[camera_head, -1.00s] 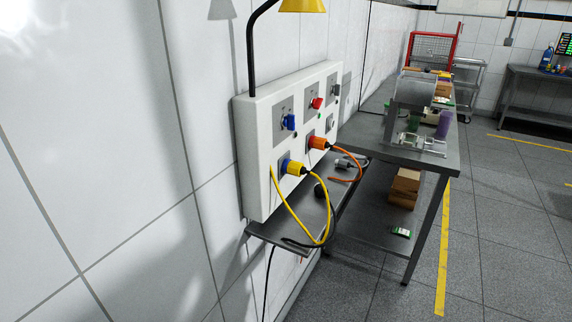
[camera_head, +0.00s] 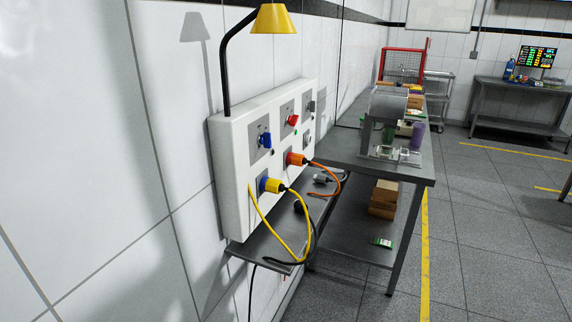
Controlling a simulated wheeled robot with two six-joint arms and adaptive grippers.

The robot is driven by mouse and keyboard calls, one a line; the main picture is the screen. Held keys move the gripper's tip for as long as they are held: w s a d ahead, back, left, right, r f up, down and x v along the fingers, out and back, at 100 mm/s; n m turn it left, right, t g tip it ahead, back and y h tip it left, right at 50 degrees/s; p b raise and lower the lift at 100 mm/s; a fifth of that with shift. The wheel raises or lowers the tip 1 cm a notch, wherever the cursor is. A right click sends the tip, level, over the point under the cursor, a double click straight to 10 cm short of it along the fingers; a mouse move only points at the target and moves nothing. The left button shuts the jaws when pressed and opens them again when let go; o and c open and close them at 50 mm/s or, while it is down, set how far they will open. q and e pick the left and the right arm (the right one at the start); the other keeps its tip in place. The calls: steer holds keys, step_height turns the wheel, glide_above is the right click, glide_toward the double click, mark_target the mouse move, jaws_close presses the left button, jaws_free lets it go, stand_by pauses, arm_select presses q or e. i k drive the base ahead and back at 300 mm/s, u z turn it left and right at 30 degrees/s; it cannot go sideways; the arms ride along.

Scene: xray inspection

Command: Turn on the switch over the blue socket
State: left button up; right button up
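A white panel box (camera_head: 233,160) is mounted on the tiled wall. A blue switch (camera_head: 265,140) sits on its upper row, above the blue socket (camera_head: 263,187). A yellow plug (camera_head: 273,185) with a yellow cable is in the blue socket and hides most of it. A red switch (camera_head: 292,120) sits to the right, above an orange plug (camera_head: 296,159). A grey switch (camera_head: 311,106) is at the far right of the upper row. Neither of my grippers shows in the head view.
A narrow shelf (camera_head: 262,245) under the panel holds a grey plug (camera_head: 322,178) and looping cables. A yellow lamp (camera_head: 275,19) overhangs the panel. A metal workbench (camera_head: 350,160) stands beyond. The floor (camera_head: 480,240) at the right is clear.

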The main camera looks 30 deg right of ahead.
mark_target(265, 138)
steer(key=k, duration=1.1)
steer(key=z, duration=0.75)
steer(key=i, duration=0.8)
